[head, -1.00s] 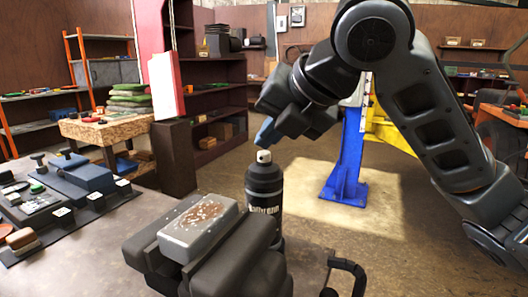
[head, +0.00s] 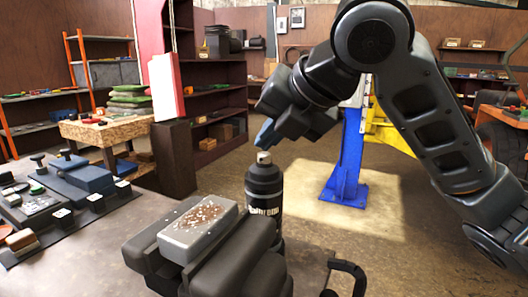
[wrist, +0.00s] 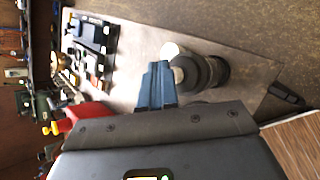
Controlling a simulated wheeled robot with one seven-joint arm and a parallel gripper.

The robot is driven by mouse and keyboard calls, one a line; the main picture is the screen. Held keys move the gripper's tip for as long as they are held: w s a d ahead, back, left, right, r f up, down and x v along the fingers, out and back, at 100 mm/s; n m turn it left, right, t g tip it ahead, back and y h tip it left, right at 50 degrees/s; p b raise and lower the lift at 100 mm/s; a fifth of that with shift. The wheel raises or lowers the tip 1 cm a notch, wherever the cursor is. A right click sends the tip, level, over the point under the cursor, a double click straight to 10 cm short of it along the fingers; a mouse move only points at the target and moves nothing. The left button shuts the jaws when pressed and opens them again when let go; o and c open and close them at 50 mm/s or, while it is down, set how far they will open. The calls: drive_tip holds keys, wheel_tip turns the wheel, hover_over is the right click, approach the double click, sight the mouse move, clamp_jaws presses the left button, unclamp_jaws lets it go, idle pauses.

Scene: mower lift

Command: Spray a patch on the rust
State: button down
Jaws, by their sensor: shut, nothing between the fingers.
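A black spray can (head: 264,195) with a pale nozzle on top stands upright beside the vise on the bench. A grey metal block (head: 198,228) with a brown, speckled rust patch on its top sits in the dark vise (head: 150,262). My gripper (head: 267,132) is just above the can's nozzle, its blue fingers shut and empty. In the wrist view the blue fingertips (wrist: 157,72) show close beside the can (wrist: 205,72). I cannot tell whether they touch the nozzle.
A dark mat (head: 60,205) with several tools lies on the left of the bench (head: 95,262). The vise handle (head: 345,275) juts out at the right. A blue lift post (head: 346,165) stands on the floor behind.

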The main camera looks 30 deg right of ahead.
sight(269, 155)
drive_tip(key=shift+f, duration=0.15)
idle(0.5)
drive_tip(key=shift+f+b, duration=0.35)
drive_tip(key=shift+b, duration=0.05)
drive_tip(key=shift+r+p, duration=0.3)
drive_tip(key=shift+r, duration=0.1)
drive_tip(key=shift+r+p, duration=2.35)
drive_tip(key=shift+r, duration=0.75)
